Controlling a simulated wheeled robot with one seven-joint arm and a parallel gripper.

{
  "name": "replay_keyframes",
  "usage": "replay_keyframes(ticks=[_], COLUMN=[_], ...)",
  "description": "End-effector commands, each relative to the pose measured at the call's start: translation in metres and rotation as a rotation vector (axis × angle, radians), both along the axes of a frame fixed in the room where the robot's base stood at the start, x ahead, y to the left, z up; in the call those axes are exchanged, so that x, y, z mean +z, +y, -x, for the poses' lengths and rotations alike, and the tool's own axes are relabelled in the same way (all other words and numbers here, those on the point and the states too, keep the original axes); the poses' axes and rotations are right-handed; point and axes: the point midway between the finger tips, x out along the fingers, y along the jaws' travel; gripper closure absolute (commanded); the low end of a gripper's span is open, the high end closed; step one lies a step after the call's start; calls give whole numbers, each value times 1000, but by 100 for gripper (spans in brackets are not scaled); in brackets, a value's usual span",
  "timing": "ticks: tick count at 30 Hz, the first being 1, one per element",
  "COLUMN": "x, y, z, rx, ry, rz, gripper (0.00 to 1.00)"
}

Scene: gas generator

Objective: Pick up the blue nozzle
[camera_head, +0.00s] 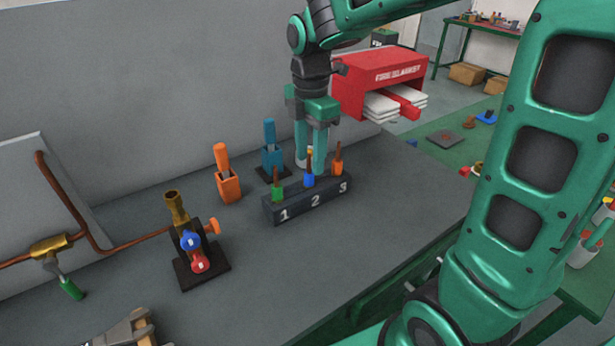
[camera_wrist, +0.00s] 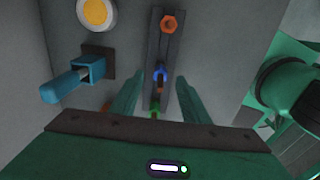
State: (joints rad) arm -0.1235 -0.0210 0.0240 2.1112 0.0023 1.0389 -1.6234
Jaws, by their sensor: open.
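The blue nozzle (camera_head: 309,181) stands upright in the middle place, marked 2, of a dark numbered block (camera_head: 290,211). Its copper-brown tip points up. A green nozzle (camera_head: 277,192) stands in place 1 and an orange nozzle (camera_head: 338,167) in place 3. My gripper (camera_head: 311,165) points down at the block, its fingers close to the blue nozzle and partly behind it in the head view. In the wrist view the blue nozzle (camera_wrist: 160,74) shows between the two open fingers, a little beyond their tips. I cannot tell whether the fingers touch anything.
A blue holder (camera_head: 272,158) and an orange holder (camera_head: 229,188) with handled tools stand left of the block. A black stand with a brass fitting (camera_head: 178,208) is further left. A red fire blanket box (camera_head: 381,80) is behind. The table right of the block is clear.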

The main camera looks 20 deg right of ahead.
Motion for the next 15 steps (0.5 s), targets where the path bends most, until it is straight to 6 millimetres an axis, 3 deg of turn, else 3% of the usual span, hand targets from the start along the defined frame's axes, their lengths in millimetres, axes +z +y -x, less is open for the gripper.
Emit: replay_keyframes(ticks=[15], x=[-53], y=[5], z=[1], rx=[-1], ry=[1], rz=[0], gripper=[58])
